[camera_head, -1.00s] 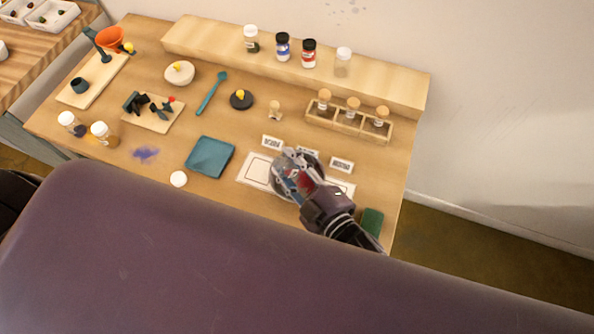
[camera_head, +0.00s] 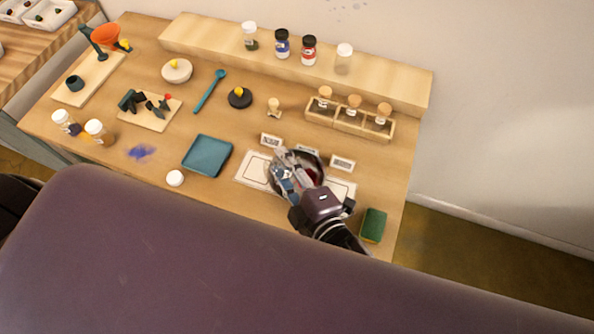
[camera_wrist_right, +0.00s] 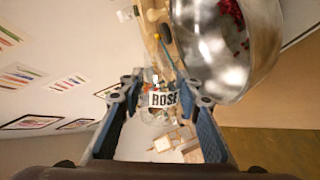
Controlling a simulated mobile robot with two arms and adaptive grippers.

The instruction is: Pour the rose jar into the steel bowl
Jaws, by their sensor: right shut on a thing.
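My right gripper (camera_head: 288,180) is shut on the rose jar and holds it at the steel bowl (camera_head: 314,160). In the right wrist view the jar's white ROSE label (camera_wrist_right: 163,99) shows between the two fingers of the gripper (camera_wrist_right: 162,105); the rest of the clear jar is hard to make out. The steel bowl (camera_wrist_right: 222,50) is close beside the jar there, with red pigment (camera_wrist_right: 232,14) lying inside. The wrist view is strongly rolled, and the jar's exact tilt is unclear. My gripper covers part of the bowl in the head view. My left gripper is out of view.
A white mat (camera_head: 252,169) with label cards lies around the bowl. A green sponge (camera_head: 373,226) is at right, a teal tray (camera_head: 207,156) and white lid (camera_head: 175,178) at left. Corked vials stand in a wooden rack (camera_head: 348,122) behind. Blue powder (camera_head: 141,152) marks the table.

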